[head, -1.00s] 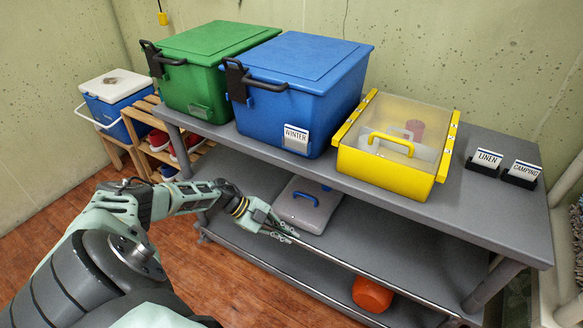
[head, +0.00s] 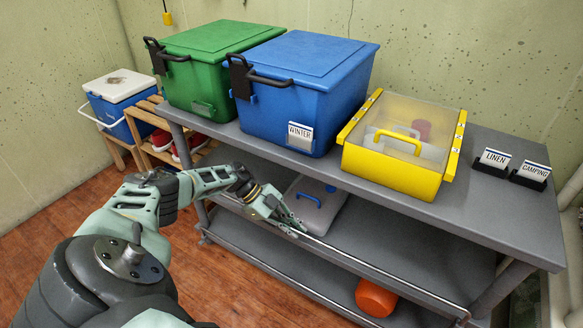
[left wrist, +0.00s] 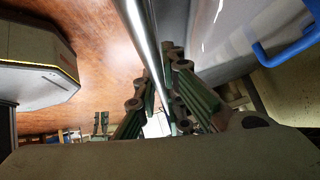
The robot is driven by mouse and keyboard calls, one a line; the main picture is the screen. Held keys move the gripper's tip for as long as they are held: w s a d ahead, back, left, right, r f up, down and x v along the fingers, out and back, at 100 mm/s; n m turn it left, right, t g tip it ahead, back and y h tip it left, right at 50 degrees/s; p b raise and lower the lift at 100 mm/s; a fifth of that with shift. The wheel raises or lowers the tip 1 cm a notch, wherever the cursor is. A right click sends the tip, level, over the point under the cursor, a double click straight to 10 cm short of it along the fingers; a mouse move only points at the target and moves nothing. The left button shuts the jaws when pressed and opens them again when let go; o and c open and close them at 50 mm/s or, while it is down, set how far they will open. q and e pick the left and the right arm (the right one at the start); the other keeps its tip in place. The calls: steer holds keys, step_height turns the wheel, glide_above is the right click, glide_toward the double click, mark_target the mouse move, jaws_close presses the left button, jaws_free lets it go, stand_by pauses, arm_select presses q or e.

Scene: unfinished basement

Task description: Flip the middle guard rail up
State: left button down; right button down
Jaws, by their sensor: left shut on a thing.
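The guard rail (head: 385,274) is a thin metal bar along the front of the shelf under the tabletop. My left gripper (head: 296,227) is at this rail, left of its middle, with its fingers shut on it. In the left wrist view the shiny rail (left wrist: 143,40) runs down between the two green-padded fingers (left wrist: 167,105). The fingers cover part of the rail there. The rail stands above the shelf's front edge.
A grey case with a blue handle (head: 310,198) lies on the shelf behind the rail. An orange container (head: 375,297) is lower right. The blue bin (head: 300,85), green bin (head: 205,65) and yellow box (head: 395,175) stand on the tabletop (head: 490,215) above.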

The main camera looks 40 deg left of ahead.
arm_select(q)
steer(key=shift+d, duration=0.1)
steer(key=c, duration=1.8)
jaws_free()
steer(key=shift+c, duration=0.2)
steer(key=v, duration=1.2)
steer(key=shift+f, duration=0.1)
